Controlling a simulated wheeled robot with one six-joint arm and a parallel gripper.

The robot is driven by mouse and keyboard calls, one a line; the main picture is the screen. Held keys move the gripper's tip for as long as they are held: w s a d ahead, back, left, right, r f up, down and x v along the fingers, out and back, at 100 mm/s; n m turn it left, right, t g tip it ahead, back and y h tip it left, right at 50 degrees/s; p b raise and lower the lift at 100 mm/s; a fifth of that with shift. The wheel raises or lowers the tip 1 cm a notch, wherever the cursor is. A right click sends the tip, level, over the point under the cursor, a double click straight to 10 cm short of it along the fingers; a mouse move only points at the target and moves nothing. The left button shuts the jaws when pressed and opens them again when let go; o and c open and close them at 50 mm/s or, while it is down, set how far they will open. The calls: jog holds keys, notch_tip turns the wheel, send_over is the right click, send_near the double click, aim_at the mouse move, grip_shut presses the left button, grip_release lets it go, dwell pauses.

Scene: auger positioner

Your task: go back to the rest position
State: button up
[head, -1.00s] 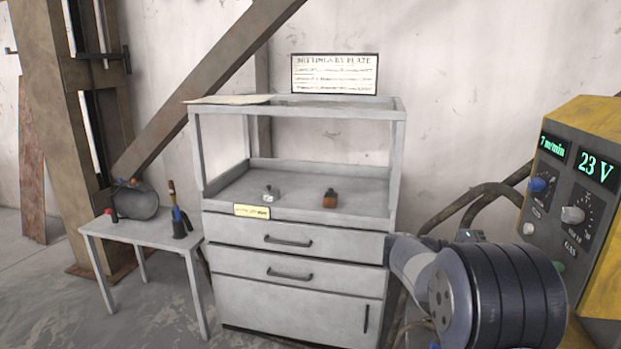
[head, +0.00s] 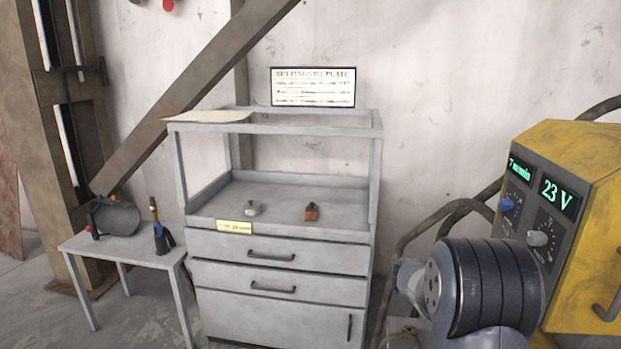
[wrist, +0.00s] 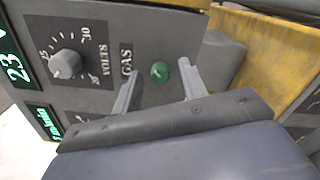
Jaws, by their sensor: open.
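My gripper (wrist: 160,90) shows in the wrist view with its two fingers apart and nothing between them. Beyond the fingers is the front panel of the yellow welding machine (wrist: 272,40), with a green button (wrist: 159,71) under the GAS label seen between the fingertips. I cannot tell whether the fingers touch the panel. In the head view my arm's dark rounded link stands in front of the lower left of the welding machine (head: 582,160), and my fingertips are hidden there.
The machine's displays read 7 m/min and 23 V (head: 558,195). A small table (head: 125,250) with tools stands at far left.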

jog(key=a+n+p, duration=0.1)
jog(key=n+p, duration=0.3)
jog(key=p, duration=0.1)
jog(key=n+p, duration=0.4)
jog(key=p, duration=0.2)
jog(key=a+n+p, duration=0.1)
jog(key=n+p, duration=0.4)
jog(key=p, duration=0.1)
jog(key=shift+w+a, duration=0.35)
jog(key=shift+w, duration=0.05)
jog(key=shift+r, duration=0.15)
dwell(0.3)
